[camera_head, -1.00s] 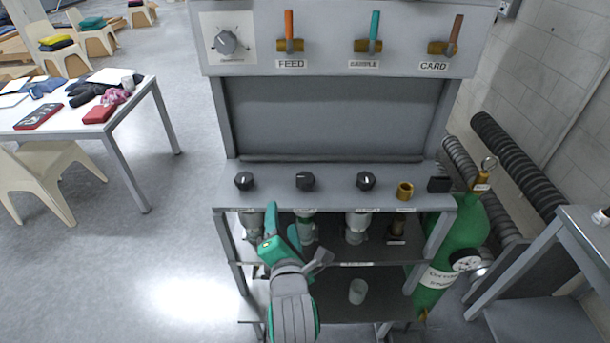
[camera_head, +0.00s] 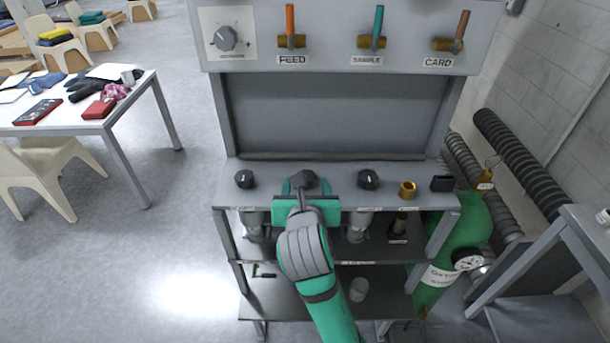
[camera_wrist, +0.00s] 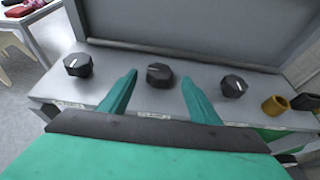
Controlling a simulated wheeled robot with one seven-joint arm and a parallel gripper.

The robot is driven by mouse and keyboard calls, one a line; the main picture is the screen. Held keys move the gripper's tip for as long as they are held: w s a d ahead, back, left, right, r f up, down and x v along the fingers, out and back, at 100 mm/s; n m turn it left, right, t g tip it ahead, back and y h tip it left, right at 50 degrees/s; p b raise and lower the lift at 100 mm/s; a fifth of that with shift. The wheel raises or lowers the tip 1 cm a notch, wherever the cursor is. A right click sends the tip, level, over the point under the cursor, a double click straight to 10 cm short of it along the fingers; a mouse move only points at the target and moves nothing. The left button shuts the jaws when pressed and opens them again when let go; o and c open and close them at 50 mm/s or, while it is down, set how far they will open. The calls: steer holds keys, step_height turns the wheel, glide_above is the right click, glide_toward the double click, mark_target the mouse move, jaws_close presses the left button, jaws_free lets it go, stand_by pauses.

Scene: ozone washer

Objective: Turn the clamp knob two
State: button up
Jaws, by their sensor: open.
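Three black clamp knobs with white pointer marks sit in a row on the grey shelf ledge. The middle knob (camera_head: 307,178), which I take as knob two, also shows in the wrist view (camera_wrist: 159,75). The left knob (camera_head: 245,179) and right knob (camera_head: 368,179) stand to either side. My gripper (camera_head: 303,186) is open, with its green fingers pointing at the ledge. In the wrist view my gripper (camera_wrist: 158,78) has one finger on each side of the middle knob, with gaps visible. Whether the fingertips reach fully around it I cannot tell.
A brass fitting (camera_head: 407,189) and a black block (camera_head: 442,184) sit right of the knobs. A green gas cylinder (camera_head: 462,235) stands at the right. Above are the coloured valve levers, including the orange one (camera_head: 290,22). A back panel (camera_head: 335,118) rises behind the ledge.

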mark_target(306, 175)
steer(key=x, duration=0.7)
steer(key=c, duration=1.1)
steer(key=shift+o, duration=0.2)
steer(key=shift+a, duration=0.2)
steer(key=shift+d, duration=0.2)
steer(key=shift+a, duration=0.1)
